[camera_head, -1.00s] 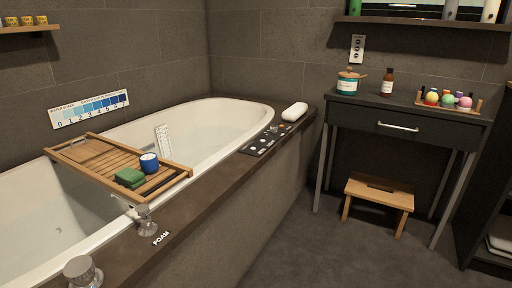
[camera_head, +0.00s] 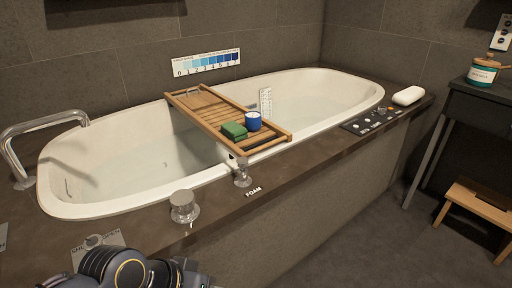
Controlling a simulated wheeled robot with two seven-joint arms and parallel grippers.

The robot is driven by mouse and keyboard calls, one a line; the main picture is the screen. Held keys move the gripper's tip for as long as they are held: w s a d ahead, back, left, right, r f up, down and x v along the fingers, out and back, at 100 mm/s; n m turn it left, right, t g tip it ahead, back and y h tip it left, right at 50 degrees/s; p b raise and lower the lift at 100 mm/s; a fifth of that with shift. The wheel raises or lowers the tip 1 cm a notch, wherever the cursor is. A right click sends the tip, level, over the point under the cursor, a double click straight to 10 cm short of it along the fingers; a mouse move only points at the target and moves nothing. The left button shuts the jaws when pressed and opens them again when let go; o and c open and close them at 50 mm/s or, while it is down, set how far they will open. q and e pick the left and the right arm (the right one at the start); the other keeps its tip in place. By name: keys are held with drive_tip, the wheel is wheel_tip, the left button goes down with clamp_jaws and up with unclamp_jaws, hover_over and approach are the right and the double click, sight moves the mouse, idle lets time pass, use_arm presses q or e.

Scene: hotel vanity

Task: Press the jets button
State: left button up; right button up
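A dark control panel (camera_head: 372,120) with several small round buttons and knobs lies on the tub's brown rim, toward the far right end. I cannot read its labels at this distance, so I cannot tell which button is for the jets. Part of a dark arm of mine shows at the bottom left, over the near rim, well away from the panel. Neither gripper's fingers are in view.
The white bathtub (camera_head: 75,205) has a wooden tray (camera_head: 205,112) across it, holding a green block (camera_head: 234,131) and a blue cup (camera_head: 253,121). Metal knobs (camera_head: 184,206) stand on the rim near a FOAM label. A white pillow (camera_head: 408,96) lies beyond the panel. A stool (camera_head: 478,204) stands right.

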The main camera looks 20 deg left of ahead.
clamp_jaws()
idle(0.3)
idle(1.4)
